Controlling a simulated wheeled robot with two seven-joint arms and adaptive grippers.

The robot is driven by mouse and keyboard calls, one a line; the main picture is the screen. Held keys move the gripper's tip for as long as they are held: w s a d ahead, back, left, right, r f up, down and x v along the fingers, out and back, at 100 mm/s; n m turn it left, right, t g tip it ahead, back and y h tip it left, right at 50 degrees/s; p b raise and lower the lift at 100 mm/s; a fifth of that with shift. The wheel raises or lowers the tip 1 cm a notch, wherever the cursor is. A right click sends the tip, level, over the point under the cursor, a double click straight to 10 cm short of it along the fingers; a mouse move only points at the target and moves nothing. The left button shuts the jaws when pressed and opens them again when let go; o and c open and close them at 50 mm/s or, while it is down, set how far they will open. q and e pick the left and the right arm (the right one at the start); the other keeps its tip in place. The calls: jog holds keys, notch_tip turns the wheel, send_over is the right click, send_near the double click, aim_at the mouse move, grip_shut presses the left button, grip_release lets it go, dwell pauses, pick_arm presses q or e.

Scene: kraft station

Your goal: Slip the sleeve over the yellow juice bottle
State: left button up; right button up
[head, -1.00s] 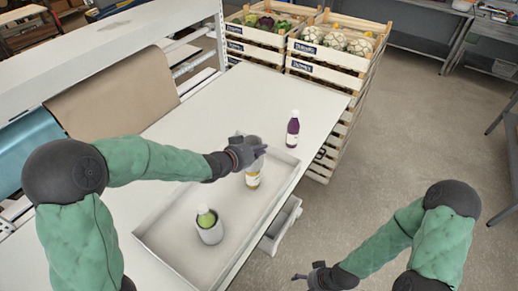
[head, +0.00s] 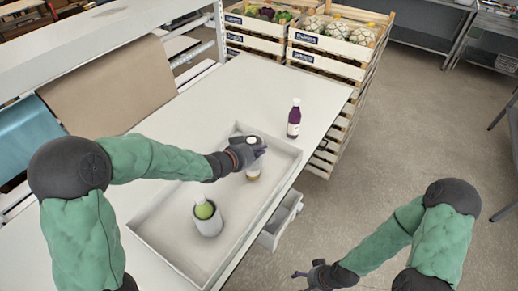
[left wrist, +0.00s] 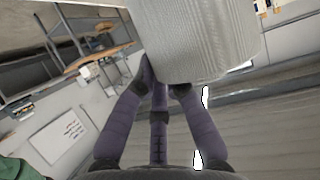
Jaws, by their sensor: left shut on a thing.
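My left gripper (head: 256,152) is shut on the grey ribbed sleeve, which fills the top of the left wrist view (left wrist: 195,40). In the head view my fingers hide much of the sleeve. The yellow juice bottle (head: 253,175) stands upright in the tray, and its lower part shows just below my left fingers. The sleeve appears to be around the bottle's upper part, but how far down it reaches is hard to tell. My right gripper (head: 303,279) is off the table at the lower right, empty, its fingers apart.
A green bottle (head: 204,210) stands in a grey sleeve (head: 209,227) in the white tray (head: 165,222). A purple bottle (head: 294,120) stands on the table outside the tray. Wooden crates (head: 330,45) of vegetables stand beyond the table. The tray's near left part is clear.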

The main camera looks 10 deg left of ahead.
pick_arm(q)
jog(key=shift+f+b, duration=1.4)
jog(key=shift+f, duration=0.5)
jog(key=o, duration=0.8)
jog(key=shift+s, duration=0.1)
jog(key=v, duration=1.2)
